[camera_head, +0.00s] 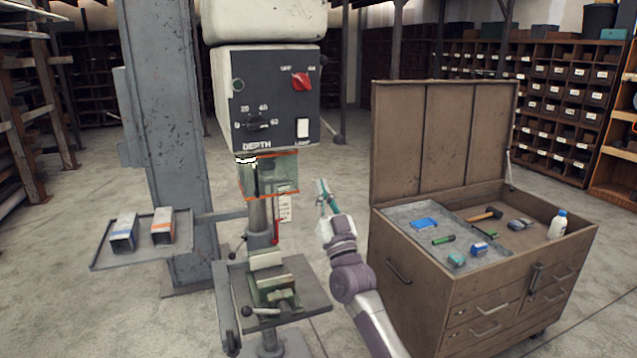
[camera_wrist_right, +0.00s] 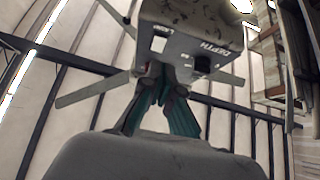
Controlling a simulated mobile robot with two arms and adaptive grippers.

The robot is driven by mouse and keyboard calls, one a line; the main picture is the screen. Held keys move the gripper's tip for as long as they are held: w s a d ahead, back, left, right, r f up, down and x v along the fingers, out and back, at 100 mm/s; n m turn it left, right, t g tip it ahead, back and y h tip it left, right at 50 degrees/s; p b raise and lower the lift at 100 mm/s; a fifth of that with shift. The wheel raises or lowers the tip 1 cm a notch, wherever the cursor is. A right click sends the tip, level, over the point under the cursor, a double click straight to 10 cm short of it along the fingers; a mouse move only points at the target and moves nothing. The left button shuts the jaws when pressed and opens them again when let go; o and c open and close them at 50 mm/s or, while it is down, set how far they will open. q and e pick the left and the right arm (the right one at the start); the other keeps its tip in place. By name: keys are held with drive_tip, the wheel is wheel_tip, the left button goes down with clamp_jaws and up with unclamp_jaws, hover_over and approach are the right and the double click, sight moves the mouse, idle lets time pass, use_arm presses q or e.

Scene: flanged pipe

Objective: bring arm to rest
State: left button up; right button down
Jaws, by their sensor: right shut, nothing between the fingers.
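My right arm comes up from the bottom of the head view, with its right gripper (camera_head: 321,186) raised in the gap between the drill press (camera_head: 265,92) and the wooden tool chest (camera_head: 392,268). The gripper's teal fingers are shut with nothing between them. It looks clear of both things in that view. The right wrist view shows the same gripper (camera_wrist_right: 163,72) from behind, pointing up, with the drill press's control box (camera_wrist_right: 180,42) behind the fingertips. My left arm and gripper are not in view.
The press has a clear orange-edged guard (camera_head: 282,172) and a vise (camera_head: 272,283) on its table. A side tray (camera_head: 105,255) holds two boxes. The chest's lid stands open, with tools and a white bottle (camera_head: 558,224) inside. Shelves line the back; open floor lies between.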

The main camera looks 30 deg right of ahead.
drive_tip(key=shift+w+f, duration=0.1)
drive_tip(key=shift+f, duration=0.1)
idle(0.3)
